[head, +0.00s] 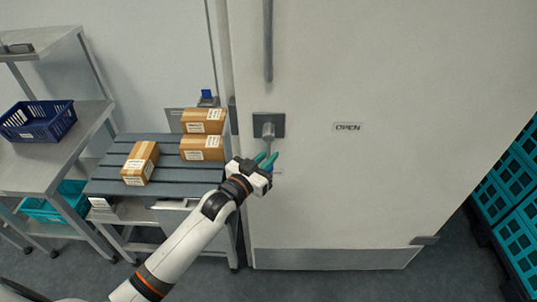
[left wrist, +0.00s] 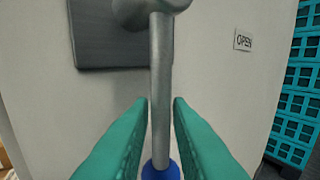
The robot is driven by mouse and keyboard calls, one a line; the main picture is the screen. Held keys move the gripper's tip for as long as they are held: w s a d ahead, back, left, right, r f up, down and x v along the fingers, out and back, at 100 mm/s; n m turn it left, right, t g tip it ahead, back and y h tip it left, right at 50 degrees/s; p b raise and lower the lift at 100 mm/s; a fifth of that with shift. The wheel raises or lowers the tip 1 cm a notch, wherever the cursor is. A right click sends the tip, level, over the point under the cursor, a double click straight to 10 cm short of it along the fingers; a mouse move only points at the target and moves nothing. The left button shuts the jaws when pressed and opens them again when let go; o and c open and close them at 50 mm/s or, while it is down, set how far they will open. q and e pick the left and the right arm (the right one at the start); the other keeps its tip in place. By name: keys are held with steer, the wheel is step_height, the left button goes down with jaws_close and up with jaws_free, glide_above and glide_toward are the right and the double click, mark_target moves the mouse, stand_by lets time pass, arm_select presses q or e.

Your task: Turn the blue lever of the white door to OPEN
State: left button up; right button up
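The white door (head: 390,190) carries a grey plate (head: 283,121) with a metal lever (head: 268,135) that hangs straight down. In the left wrist view the lever's shaft (left wrist: 161,70) ends in a blue knob (left wrist: 161,172) at the bottom. The OPEN label (head: 347,127) is on the door, right of the plate; it also shows in the left wrist view (left wrist: 243,41). My left gripper (head: 266,159) is at the lever's lower part. Its teal fingers are open, one on each side of the shaft, with narrow gaps. My right gripper is not in view.
A grey slatted table (head: 112,172) with cardboard boxes (head: 141,163) stands left of the door. A shelf with a dark blue basket (head: 38,122) is further left. Teal crates (head: 515,178) stand at the right. A vertical bar (head: 268,40) is above the lever.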

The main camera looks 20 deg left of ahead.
arm_select(q)
steer(key=shift+w+d, duration=0.15)
steer(key=shift+w, duration=0.1)
jaws_close()
